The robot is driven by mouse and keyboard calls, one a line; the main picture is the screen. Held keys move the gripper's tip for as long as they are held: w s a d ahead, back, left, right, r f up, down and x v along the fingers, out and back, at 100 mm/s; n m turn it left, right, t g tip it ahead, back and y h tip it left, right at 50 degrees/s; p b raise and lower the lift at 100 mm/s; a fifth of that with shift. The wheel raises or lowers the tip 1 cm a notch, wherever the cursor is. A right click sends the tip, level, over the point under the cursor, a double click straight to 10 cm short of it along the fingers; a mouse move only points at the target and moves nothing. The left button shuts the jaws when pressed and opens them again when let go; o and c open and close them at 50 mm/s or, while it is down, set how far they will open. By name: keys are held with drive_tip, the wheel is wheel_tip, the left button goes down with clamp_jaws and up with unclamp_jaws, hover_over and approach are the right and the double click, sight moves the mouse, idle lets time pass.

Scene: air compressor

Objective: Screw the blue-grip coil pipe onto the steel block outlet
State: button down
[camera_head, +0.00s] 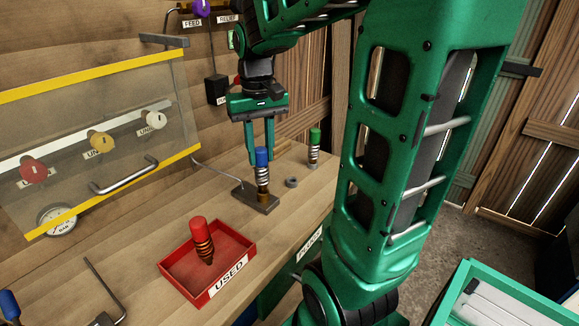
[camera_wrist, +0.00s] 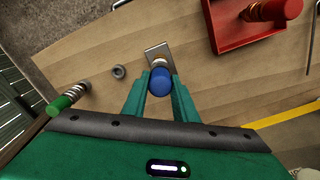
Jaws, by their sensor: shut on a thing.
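The coil pipe with the blue grip (camera_head: 262,158) stands upright over the steel block (camera_head: 266,204), its lower end at the block's brass-coloured outlet. I cannot tell how far the thread is engaged. My gripper (camera_head: 260,158) points down and is shut on the blue grip. In the wrist view the blue grip (camera_wrist: 161,82) sits between the two green fingers of my gripper (camera_wrist: 160,90), seen end-on, with the steel block (camera_wrist: 157,48) just beyond it. The grip hides most of the outlet there.
A green-grip coil pipe (camera_head: 314,148) stands to the right, with a grey ring (camera_head: 292,182) beside the block. A red tray (camera_head: 250,258) labelled USED holds a red-grip pipe (camera_head: 201,240). A clear yellow-edged panel (camera_head: 110,125) covers several knobs at left.

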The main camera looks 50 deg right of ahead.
drive_tip(key=shift+f, duration=0.55)
drive_tip(key=c, duration=1.1)
unclamp_jaws()
wheel_tip(320, 180, up, 16)
drive_tip(key=shift+f, duration=0.2)
drive_tip(key=s+f+m, duration=0.2)
drive_tip(key=s+f, duration=1.6)
drive_tip(key=f, duration=0.2)
